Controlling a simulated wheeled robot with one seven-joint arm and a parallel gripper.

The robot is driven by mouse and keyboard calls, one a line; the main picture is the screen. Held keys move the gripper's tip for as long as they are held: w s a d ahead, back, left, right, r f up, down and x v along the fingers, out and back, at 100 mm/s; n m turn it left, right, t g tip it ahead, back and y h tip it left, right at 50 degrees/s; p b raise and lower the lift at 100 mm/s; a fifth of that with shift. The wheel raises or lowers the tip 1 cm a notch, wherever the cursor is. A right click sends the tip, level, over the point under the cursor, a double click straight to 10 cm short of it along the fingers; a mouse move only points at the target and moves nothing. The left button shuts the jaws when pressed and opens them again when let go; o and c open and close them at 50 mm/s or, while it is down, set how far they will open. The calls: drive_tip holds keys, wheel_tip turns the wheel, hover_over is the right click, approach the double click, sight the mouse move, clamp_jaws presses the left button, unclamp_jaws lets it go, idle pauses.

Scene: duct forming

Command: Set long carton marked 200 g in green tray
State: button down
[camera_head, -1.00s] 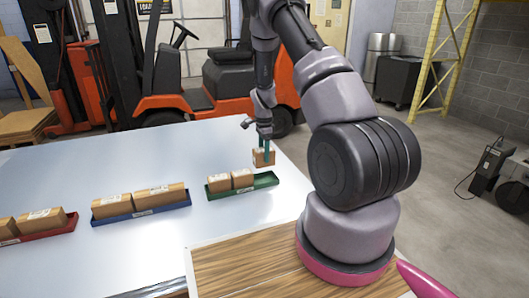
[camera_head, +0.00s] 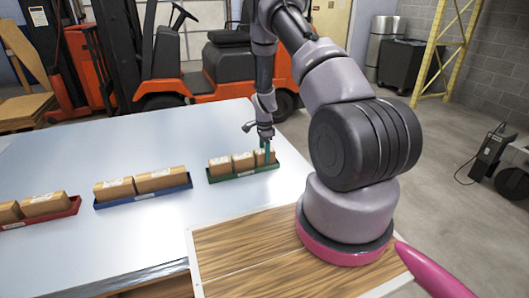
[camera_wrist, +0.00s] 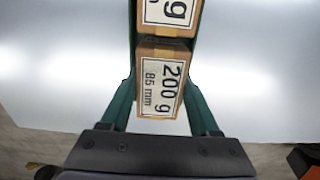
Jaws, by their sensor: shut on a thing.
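The held carton (camera_wrist: 160,85) is a brown box labelled "200 g" and "85 mm" in the wrist view. My gripper (camera_head: 266,148) is over that end of the tray, and in the wrist view my gripper (camera_wrist: 162,90) has a green finger on each side of the carton. It is shut on it. The carton's underside is hidden, so I cannot tell whether it touches the tray floor.
A blue tray (camera_head: 150,198) with two cartons and a red tray (camera_head: 45,218) with cartons lie to the left on the pale table (camera_head: 120,245). A wooden top (camera_head: 250,240) is in front. An orange forklift (camera_head: 175,85) stands behind the table.

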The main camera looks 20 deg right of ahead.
idle(0.3)
drive_tip(key=shift+c, duration=0.2)
unclamp_jaws()
wheel_tip(320, 180, up, 11)
drive_tip(key=shift+r, duration=0.1)
drive_tip(key=s+a+r+n+t+y, duration=0.1)
drive_tip(key=s+a+r+n, duration=0.15)
drive_tip(key=r, duration=0.65)
drive_tip(key=s+a+r+n+t, duration=0.15)
drive_tip(key=s+r, duration=0.25)
drive_tip(key=r, duration=0.6)
drive_tip(key=s+a+r+n+t+y, duration=0.1)
drive_tip(key=s+a+r+n, duration=0.15)
drive_tip(key=r, duration=0.65)
drive_tip(key=s+a+r+n+t, duration=0.1)
drive_tip(key=s+r+n+t, duration=0.1)
drive_tip(key=s+r, duration=0.4)
drive_tip(key=s+a+r+n+t, duration=0.1)
drive_tip(key=s+r+n, duration=0.4)
drive_tip(key=s, duration=1.1)
drive_tip(key=shift+s+a+r+t, duration=0.35)
drive_tip(key=shift+a+r, duration=0.15)
drive_tip(key=shift+a, duration=0.3)
